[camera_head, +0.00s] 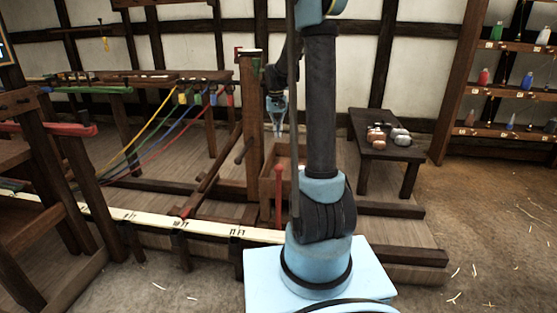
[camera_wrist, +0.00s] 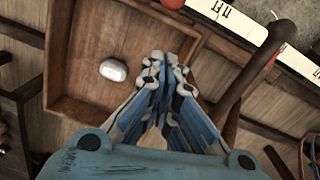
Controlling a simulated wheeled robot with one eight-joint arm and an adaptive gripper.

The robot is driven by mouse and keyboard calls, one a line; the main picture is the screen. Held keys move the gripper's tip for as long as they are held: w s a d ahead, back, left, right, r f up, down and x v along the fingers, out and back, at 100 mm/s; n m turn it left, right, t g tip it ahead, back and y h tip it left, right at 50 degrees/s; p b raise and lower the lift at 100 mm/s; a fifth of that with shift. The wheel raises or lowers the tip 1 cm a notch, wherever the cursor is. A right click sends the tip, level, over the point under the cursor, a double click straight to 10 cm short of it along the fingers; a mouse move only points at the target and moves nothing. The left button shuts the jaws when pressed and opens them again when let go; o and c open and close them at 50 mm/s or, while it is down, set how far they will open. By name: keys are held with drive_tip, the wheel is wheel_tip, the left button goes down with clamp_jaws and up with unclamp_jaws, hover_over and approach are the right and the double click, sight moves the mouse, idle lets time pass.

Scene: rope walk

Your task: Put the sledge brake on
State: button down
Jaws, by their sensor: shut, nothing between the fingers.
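My gripper (camera_head: 279,130) hangs fingers down above a wooden box (camera_head: 268,202) beside the thick upright post (camera_head: 251,120). In the wrist view its closed fingers (camera_wrist: 172,62) hold nothing and overlap the box's edge (camera_wrist: 190,30). A red lever with a round knob (camera_head: 279,170) stands upright in front of the box, below and apart from my gripper; the knob (camera_wrist: 175,3) shows at the wrist view's top edge. A slanted brown bar with a reddish end (camera_head: 186,211) lies left of the post. No label shows which one is the sledge brake.
A pale rounded block (camera_wrist: 113,70) lies in the box. A marked white rail (camera_head: 150,217) runs along the front. Coloured strands (camera_head: 160,125) stretch at left. A low dark table (camera_head: 365,150) with several blocks stands right. Floor at far right is mostly clear.

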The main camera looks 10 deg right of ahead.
drive_tip(key=shift+w+f, duration=0.35)
drive_tip(key=shift+w, duration=0.2)
drive_tip(key=shift+f, duration=0.15)
drive_tip(key=s+f, duration=0.4)
drive_tip(key=f, duration=0.6)
drive_tip(key=shift+s+f, duration=0.25)
drive_tip(key=shift+a, duration=0.1)
